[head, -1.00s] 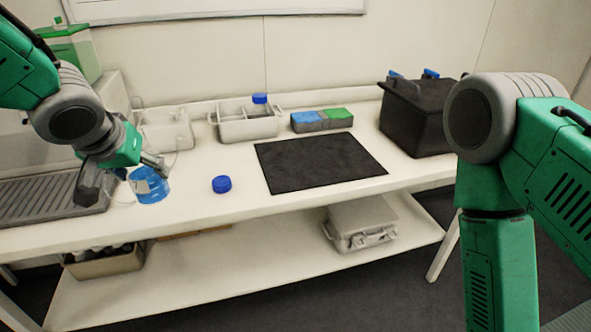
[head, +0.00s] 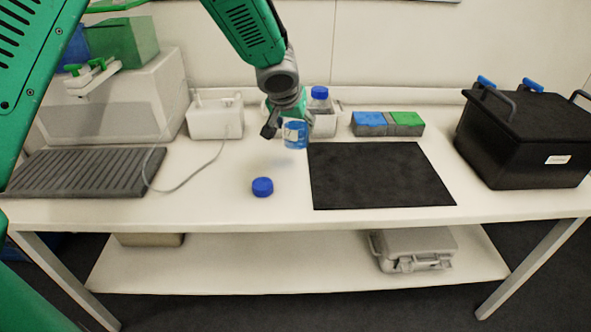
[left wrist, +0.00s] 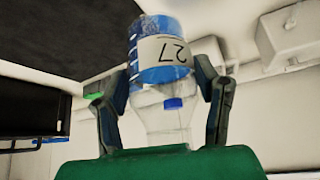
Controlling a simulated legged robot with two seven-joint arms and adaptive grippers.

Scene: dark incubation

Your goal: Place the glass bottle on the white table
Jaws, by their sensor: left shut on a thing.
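The glass bottle (head: 295,135), with blue liquid and a white label, is held in my left gripper (head: 284,123) in the head view. It appears to be just above the white table (head: 210,185), near the mat's back left corner; the exact gap is unclear. In the left wrist view, the bottle (left wrist: 160,55) shows the label "27" between the two fingers of my left gripper (left wrist: 160,82). The gripper is shut on it. A blue cap (head: 262,187) lies loose on the table in front of the bottle. My right gripper is out of view.
A black mat (head: 380,175) lies right of the bottle. Behind are a blue-capped bottle (head: 320,97), blue and green boxes (head: 388,123) and a white device (head: 214,117). A black case (head: 525,135) stands right, a grey ribbed tray (head: 85,172) left. The table around the cap is clear.

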